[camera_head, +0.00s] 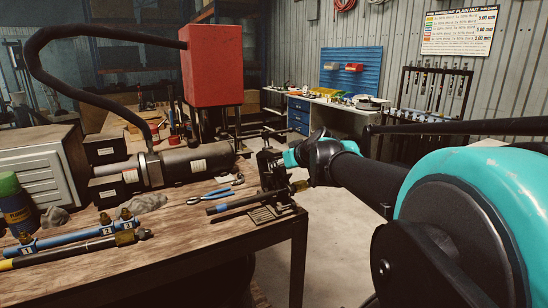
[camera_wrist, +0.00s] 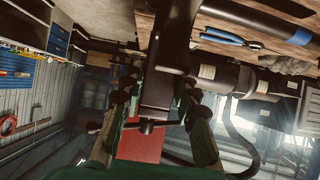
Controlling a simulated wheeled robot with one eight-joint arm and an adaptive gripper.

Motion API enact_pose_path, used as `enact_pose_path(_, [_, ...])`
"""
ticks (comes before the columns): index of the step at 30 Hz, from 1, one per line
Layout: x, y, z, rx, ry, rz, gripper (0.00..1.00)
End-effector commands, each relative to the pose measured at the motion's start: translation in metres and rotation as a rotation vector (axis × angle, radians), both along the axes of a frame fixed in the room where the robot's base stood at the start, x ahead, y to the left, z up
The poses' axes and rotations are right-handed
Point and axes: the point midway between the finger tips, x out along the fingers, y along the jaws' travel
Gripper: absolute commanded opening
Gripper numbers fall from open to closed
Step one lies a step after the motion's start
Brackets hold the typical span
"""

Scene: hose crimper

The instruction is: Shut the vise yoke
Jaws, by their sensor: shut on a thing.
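The vise (camera_head: 270,172) is a dark metal clamp at the right edge of the workbench. A hose with a brass fitting (camera_head: 255,197) lies at its foot. My gripper (camera_head: 291,158) is at the vise's upper right side. In the wrist view my gripper (camera_wrist: 158,86) has its two fingers on either side of a black block, which I take for the vise yoke (camera_wrist: 157,90), and is shut on it. A thin cross bar (camera_wrist: 146,127) runs near the block's end. The yoke's angle and its latch are hidden in the head view by my gripper and the dark vise.
A red box (camera_head: 212,65) stands behind. The floor right of the bench is open.

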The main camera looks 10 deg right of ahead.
Motion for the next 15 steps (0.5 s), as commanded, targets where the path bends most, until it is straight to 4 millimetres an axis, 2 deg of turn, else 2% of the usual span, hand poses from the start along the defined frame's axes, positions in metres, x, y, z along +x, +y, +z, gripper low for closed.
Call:
enact_pose_path(6, [-0.022, -0.008, -0.018, 0.051, -0.155, -0.004, 0.0])
enact_pose_path(15, [-0.036, -0.013, -0.033, 0.093, -0.284, -0.002, 0.0])
